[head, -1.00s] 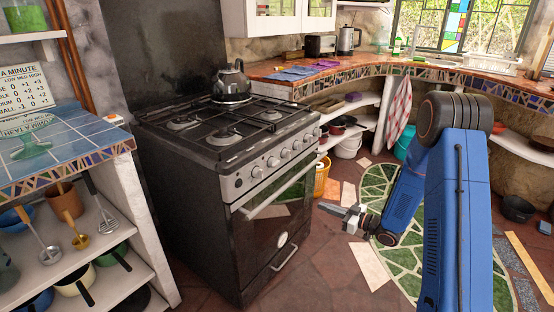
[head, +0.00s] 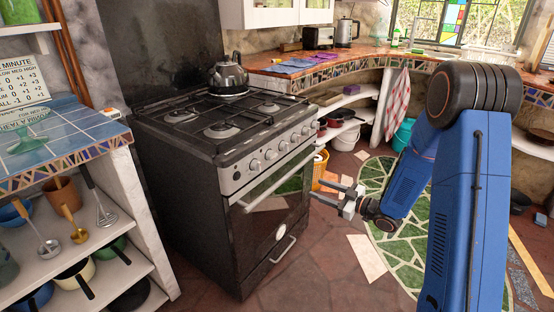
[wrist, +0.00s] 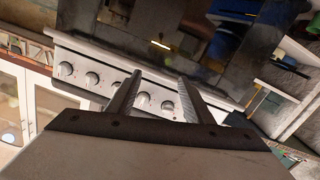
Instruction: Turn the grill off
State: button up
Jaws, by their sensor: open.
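The black and silver stove (head: 225,190) stands in the middle of the head view, with a row of round knobs (head: 270,154) along its front panel above the oven door handle (head: 275,185). My gripper (head: 335,191) is open and empty, in front of and to the right of the stove, apart from it and lower than the knobs. In the wrist view, my two fingers (wrist: 155,92) point toward the tilted knob panel (wrist: 85,63). A knob (wrist: 142,99) shows between the fingers and another (wrist: 168,105) is close beside it. Which knob works the grill cannot be told.
A kettle (head: 229,74) sits on the rear of the hob. A tiled shelf unit (head: 60,150) with pots and utensils stands at left. A curved counter (head: 350,62) runs behind. Floor in front of the stove is clear.

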aim_at(275, 157)
jog(key=s+a+r+n+t, duration=0.1)
jog(key=s+a+r+n, duration=0.15)
jog(key=s+r, duration=0.3)
jog(key=s+a+r+n, duration=0.1)
jog(key=s+r+n, duration=0.25)
jog(key=r, duration=0.35)
jog(key=shift+m, duration=0.4)
jog(key=x, duration=1.7)
jog(key=shift+a+f, duration=0.1)
jog(key=shift+c, duration=0.2)
jog(key=c, duration=1)
